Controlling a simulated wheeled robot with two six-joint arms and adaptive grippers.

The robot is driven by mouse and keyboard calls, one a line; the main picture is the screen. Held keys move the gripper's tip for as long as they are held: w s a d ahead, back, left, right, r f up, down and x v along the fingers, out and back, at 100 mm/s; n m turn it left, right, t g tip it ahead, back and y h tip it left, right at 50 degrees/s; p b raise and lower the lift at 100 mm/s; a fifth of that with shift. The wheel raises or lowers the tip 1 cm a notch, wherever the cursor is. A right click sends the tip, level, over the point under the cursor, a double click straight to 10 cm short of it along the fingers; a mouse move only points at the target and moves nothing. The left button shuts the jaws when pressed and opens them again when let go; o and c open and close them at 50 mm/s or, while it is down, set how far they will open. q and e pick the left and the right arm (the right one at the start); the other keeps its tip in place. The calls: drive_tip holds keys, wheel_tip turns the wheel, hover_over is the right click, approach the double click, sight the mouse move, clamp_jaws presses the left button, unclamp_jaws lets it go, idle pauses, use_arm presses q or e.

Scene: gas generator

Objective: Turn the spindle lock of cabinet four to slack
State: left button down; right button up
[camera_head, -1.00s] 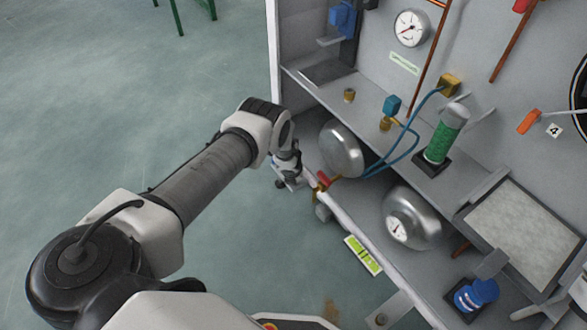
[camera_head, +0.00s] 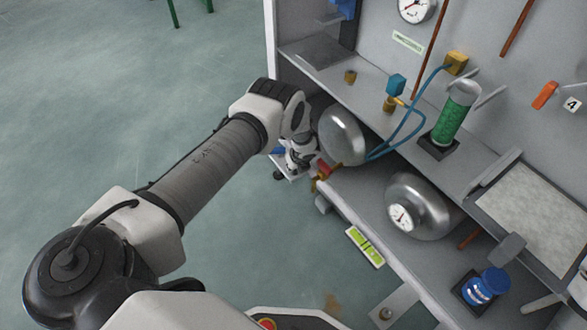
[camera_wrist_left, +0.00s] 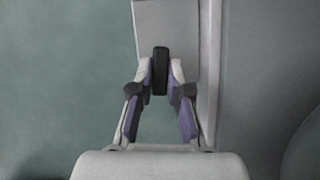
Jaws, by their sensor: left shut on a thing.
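My left gripper (camera_head: 298,163) is at the left edge of the cabinet, beside the end of the lower shelf. In the left wrist view, my left gripper (camera_wrist_left: 160,78) is shut on a small black bar, the spindle lock (camera_wrist_left: 160,68), with one fingertip on each side. The bar stands in front of a pale grey panel (camera_wrist_left: 165,22) and looks upright in that view. In the head view the lock is hidden behind the gripper.
A red valve (camera_head: 323,171) is close to the right of my left gripper. Silver tanks (camera_head: 407,203) stand on the lower shelf (camera_head: 343,195), and a green cylinder (camera_head: 453,118) stands above. A tag marked 4 (camera_head: 572,104) is at the right.

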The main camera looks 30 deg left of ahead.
idle(0.4)
use_arm(q)
drive_tip(key=c, duration=1.1)
unclamp_jaws()
